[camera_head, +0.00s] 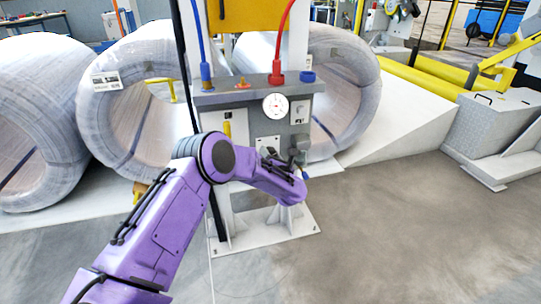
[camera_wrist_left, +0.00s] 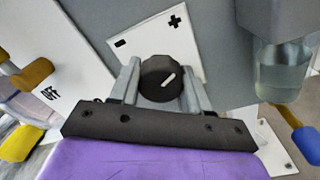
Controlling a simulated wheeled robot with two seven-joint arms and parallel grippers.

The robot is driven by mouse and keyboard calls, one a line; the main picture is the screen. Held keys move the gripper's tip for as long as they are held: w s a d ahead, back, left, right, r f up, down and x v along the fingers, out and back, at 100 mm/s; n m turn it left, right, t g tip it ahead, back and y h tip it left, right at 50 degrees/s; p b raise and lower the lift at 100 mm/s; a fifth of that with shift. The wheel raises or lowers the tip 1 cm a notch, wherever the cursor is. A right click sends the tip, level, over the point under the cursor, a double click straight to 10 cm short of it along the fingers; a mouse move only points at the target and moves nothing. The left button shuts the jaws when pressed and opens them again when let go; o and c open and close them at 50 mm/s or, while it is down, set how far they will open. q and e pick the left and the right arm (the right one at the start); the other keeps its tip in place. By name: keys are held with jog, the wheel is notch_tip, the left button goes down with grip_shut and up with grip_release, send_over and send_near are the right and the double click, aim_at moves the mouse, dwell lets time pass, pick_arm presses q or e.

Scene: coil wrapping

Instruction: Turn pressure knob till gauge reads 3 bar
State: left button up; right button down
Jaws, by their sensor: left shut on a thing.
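The two fingers of my left gripper (camera_wrist_left: 160,88) are closed on either side of the knob in the left wrist view. In the head view the purple left arm reaches the panel, and the gripper end (camera_head: 278,160) is low at the panel. The round white gauge (camera_head: 275,106) is above it on the grey panel. Its needle is too small to read. My right gripper is not in view.
A clear bowl (camera_wrist_left: 282,75) with a blue-handled valve (camera_wrist_left: 306,143) is right of the knob. A yellow handle (camera_head: 227,126) is on the panel's left. Large wrapped coils (camera_head: 130,95) stand behind. Open floor (camera_head: 420,225) lies at right.

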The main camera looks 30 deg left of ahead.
pick_arm(q)
jog(key=m, duration=0.3)
jog(key=shift+m+p, duration=0.3)
jog(key=shift+m, duration=0.1)
jog(key=m, duration=0.3)
jog(key=shift+s+m+p, duration=0.1)
jog(key=shift+m+p, duration=0.2)
jog(key=shift+p, duration=0.1)
jog(key=m+p, duration=0.1)
jog(key=m, duration=0.3)
jog(key=shift+m, duration=1.7)
jog(key=o, duration=1)
jog(key=shift+o, duration=0.2)
jog(key=shift+r, duration=0.1)
